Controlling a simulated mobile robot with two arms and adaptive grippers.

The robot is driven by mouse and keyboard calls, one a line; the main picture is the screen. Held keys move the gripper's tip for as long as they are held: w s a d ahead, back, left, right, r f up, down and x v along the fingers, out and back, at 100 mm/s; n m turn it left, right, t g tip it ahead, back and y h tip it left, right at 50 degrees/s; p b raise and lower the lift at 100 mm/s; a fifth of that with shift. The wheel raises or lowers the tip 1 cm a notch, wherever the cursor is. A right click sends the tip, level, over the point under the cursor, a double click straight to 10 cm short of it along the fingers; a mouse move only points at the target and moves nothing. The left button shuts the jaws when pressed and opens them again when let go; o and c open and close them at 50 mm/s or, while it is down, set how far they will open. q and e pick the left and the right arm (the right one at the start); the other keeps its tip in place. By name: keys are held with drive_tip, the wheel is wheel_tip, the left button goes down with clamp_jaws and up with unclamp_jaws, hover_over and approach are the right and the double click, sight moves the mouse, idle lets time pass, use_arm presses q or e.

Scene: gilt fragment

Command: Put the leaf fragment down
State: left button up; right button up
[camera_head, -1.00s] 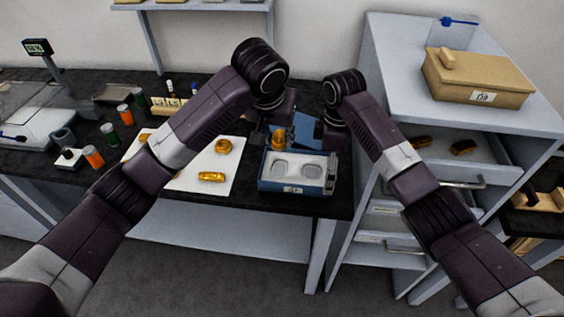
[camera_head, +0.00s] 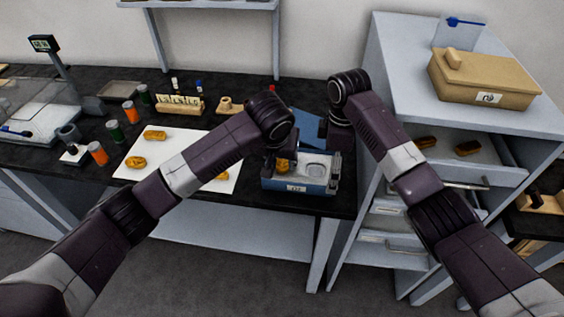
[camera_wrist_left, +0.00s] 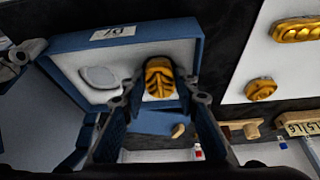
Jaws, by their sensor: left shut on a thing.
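The gold leaf fragment (camera_wrist_left: 159,78) sits between the fingertips of my left gripper (camera_wrist_left: 160,84) in the left wrist view. It also shows in the head view (camera_head: 283,166), below my left gripper (camera_head: 282,158). My left gripper is shut on it. The fragment is at the left recess of the blue box (camera_head: 300,186) with the pale insert; I cannot tell whether it touches the insert. The other recess (camera_wrist_left: 100,77) is empty. My right gripper (camera_head: 340,150) is at the box's right side; its fingers are too hidden to read.
Other gold fragments (camera_head: 155,135) lie on a white sheet (camera_head: 190,143) left of the box, partly behind my left arm. Orange and green jars (camera_head: 98,153) stand farther left. A grey cabinet (camera_head: 410,75) with open drawers stands right.

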use_arm(q)
drive_tip(key=shift+s+f, duration=0.1)
drive_tip(key=shift+f, duration=0.15)
drive_tip(key=shift+s+a+f, duration=0.15)
drive_tip(key=shift+s+f, duration=0.1)
drive_tip(key=shift+f, duration=0.4)
drive_tip(key=shift+c, duration=0.2)
use_arm(e)
drive_tip(key=shift+s+a+r, duration=0.2)
drive_tip(key=shift+s, duration=0.05)
use_arm(q)
drive_tip(key=o, duration=0.8)
drive_tip(key=shift+o, duration=0.7)
drive_tip(key=shift+w+f, duration=0.1)
drive_tip(key=shift+f, duration=0.05)
use_arm(e)
drive_tip(key=shift+w+d+f, duration=0.15)
drive_tip(key=shift+w+d, duration=0.05)
drive_tip(key=shift+f, duration=0.1)
use_arm(q)
drive_tip(key=w+d+v, duration=0.1)
drive_tip(key=v, duration=1.2)
drive_tip(key=shift+a+r, duration=0.25)
drive_tip(key=shift+r, duration=0.3)
use_arm(e)
drive_tip(key=o, duration=0.9)
